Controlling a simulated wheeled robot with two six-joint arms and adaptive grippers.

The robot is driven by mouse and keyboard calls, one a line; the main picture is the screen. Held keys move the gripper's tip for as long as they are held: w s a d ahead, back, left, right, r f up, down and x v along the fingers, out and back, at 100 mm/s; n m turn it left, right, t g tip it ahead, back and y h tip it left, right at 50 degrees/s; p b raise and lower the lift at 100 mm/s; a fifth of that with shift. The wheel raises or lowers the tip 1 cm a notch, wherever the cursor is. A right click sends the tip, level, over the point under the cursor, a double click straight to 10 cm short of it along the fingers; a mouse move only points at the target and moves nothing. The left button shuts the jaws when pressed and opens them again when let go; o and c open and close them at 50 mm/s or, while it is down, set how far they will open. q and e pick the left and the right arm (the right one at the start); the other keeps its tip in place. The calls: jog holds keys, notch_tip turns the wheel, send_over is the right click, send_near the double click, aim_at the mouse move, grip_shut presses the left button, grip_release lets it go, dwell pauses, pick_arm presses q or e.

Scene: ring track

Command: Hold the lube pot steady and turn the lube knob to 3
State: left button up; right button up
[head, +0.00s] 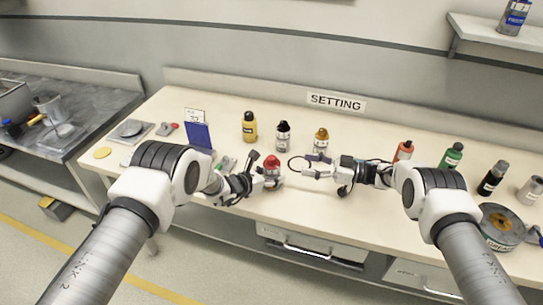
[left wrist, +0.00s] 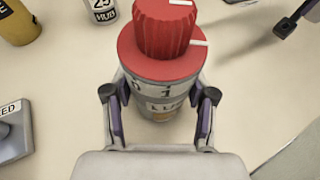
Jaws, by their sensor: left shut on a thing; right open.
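The lube pot (head: 272,173) stands upright near the front edge of the bench. In the left wrist view the lube pot (left wrist: 160,100) is a grey can with a label strip, on which a "1" shows below the white pointer. The red ribbed lube knob (left wrist: 165,28) sits on top, with a white mark; it also shows in the head view (head: 272,160). My left gripper (left wrist: 160,108) is shut on the pot's body, one finger on each side. My right gripper (head: 306,168) is open and empty, just right of the pot.
Behind the pot stand a yellow bottle (head: 249,127), a dark-capped bottle (head: 283,137) and an amber bottle (head: 321,141). An orange bottle (head: 403,151) and a green bottle (head: 451,156) stand farther right. A blue card (head: 199,136) stands at left.

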pick_arm(q)
jog(key=o, duration=1.4)
jog(key=shift+c, duration=0.2)
